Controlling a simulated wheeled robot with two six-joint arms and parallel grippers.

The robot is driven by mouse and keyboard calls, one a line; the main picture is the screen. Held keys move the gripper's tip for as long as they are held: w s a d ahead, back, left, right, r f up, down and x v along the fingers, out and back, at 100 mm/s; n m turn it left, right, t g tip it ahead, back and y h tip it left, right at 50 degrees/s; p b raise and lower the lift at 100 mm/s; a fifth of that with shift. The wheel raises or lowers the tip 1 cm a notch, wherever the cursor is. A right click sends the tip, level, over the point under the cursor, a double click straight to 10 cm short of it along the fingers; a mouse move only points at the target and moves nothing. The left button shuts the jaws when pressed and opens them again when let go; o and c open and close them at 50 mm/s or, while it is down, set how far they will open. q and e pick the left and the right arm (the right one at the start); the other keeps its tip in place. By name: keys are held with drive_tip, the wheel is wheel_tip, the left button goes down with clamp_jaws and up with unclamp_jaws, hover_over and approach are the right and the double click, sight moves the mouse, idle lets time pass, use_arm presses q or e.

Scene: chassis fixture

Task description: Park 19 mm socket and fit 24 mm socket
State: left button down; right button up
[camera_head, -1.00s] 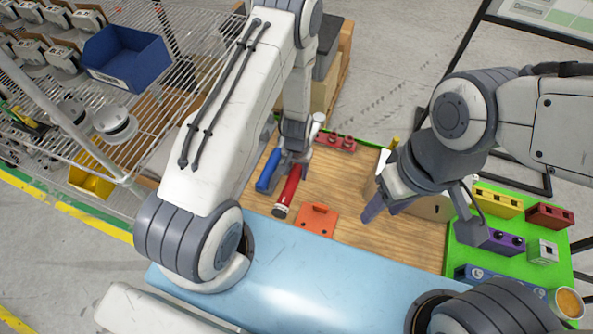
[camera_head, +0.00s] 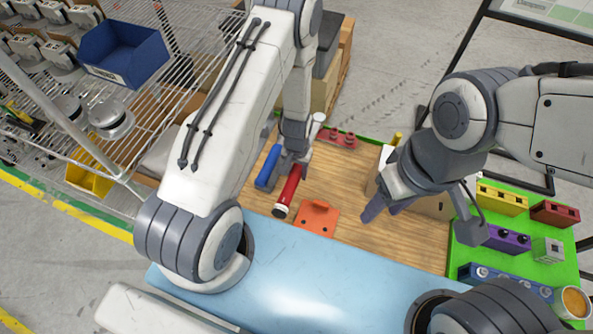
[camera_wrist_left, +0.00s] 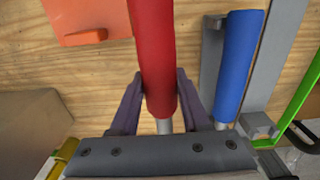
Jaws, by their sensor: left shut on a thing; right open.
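A red-handled tool (camera_head: 288,188) is in my left gripper (camera_wrist_left: 160,105), which is shut on its handle. The red handle fills the middle of the left wrist view, with bare metal below it. A blue-handled tool (camera_head: 268,166) lies beside it; it also shows in the left wrist view (camera_wrist_left: 237,60). My right gripper (camera_head: 420,215) is open and empty above the wood, near the green mat. A purple block (camera_head: 514,241) with dark round fittings and a blue block (camera_head: 505,283) with round fittings are on the mat. Socket size marks are too small to read.
An orange plate (camera_head: 318,218) lies on the wooden board (camera_head: 395,237). A red rack (camera_head: 338,138) stands at the back. The green mat (camera_head: 520,262) also holds yellow (camera_head: 502,200), red (camera_head: 554,213) and grey (camera_head: 548,250) blocks. A cardboard box (camera_head: 432,207) is behind my right gripper.

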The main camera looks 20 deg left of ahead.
sight(297, 168)
use_arm(q)
drive_tip(key=shift+f+b, duration=1)
drive_tip(key=shift+r, duration=0.15)
drive_tip(key=shift+r+p, duration=2.7)
drive_tip(key=shift+p, duration=0.15)
